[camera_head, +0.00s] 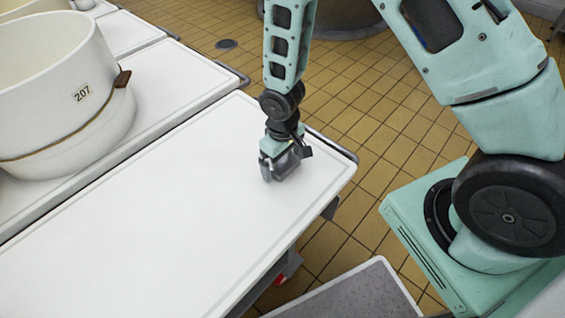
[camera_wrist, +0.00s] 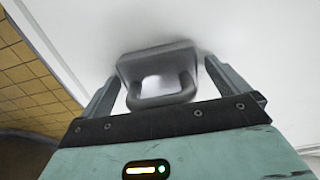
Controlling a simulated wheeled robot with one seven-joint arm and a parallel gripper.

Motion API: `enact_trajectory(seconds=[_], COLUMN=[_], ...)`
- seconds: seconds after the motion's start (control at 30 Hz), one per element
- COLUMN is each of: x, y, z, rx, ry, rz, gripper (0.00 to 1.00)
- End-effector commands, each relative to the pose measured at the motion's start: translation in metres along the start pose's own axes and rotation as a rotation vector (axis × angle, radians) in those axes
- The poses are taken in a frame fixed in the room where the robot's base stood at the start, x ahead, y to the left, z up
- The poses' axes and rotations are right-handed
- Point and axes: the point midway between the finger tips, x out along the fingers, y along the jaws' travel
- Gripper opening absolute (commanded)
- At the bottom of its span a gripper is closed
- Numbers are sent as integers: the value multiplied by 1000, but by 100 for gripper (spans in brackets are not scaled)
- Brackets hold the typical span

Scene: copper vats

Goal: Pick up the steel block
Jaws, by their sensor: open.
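The steel block (camera_head: 288,170) is a small grey piece on the white table top near its right edge, partly hidden by my gripper in the head view. In the wrist view the block (camera_wrist: 135,68) is grey with a rounded loop shape on the near side and a bright patch inside it. My gripper (camera_head: 284,165) points down over the block. In the wrist view my gripper (camera_wrist: 165,85) is open, with one finger to the left and one to the right of the block. Gaps show between the block and the fingers.
The white table (camera_head: 140,235) is bare around the block. A cream vat (camera_head: 60,100) labelled 207 stands on another white table at the left. Tiled floor (camera_head: 350,110) lies beyond the table's right edge. A grey-topped surface (camera_head: 355,295) is low at the bottom.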

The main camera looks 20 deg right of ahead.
Motion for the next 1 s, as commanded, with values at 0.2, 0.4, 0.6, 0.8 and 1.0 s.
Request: enact_trajectory(seconds=[0.2,0.4,0.6,0.8,1.0], x=[0,-1,-2,-10,-41], y=[0,0,0,0,0], z=[0,0,-1,-1,-2], rx=[0,0,0,1,1], ry=[0,0,2,3,5], rz=[0,0,0,0,0], gripper=[83,28,11,11,11])
